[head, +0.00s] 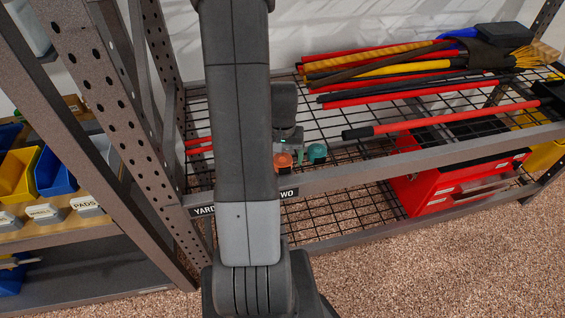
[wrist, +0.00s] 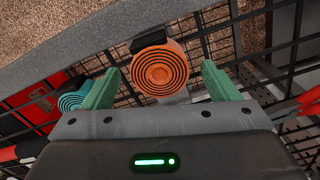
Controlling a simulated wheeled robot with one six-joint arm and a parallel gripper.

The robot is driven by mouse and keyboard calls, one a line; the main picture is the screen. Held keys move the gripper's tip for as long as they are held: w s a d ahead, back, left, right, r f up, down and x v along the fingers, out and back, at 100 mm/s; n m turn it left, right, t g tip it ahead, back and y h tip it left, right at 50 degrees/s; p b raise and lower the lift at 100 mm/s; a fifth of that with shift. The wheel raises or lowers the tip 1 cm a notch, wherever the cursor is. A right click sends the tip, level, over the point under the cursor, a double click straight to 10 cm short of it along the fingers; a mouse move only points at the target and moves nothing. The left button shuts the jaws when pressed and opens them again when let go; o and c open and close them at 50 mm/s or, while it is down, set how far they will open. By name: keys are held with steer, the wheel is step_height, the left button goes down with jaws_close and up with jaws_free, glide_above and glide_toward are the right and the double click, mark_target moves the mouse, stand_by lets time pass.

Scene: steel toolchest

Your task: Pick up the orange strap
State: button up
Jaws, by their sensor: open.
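The orange strap (wrist: 160,72) is a round coil with dark spiral rings and a black piece at its upper left edge. In the wrist view it sits between and a little beyond the green fingertips of my gripper (wrist: 160,85), which is open with a gap on both sides of it. In the head view the orange strap (head: 283,160) is small, on the wire shelf beside my arm, partly hidden. A teal coil (wrist: 76,97) lies just left of the left finger in the wrist view; in the head view it is right of the orange strap (head: 317,152).
The wire shelf (head: 345,160) has a grey front rail (head: 400,160). Long red, yellow and black tools (head: 420,65) lie at its back, and a red-handled pole (head: 450,118) lies across it. A red toolchest (head: 455,185) stands on the shelf below. A perforated upright (head: 100,90) is at left.

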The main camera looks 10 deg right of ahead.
steer(key=c, duration=1.1)
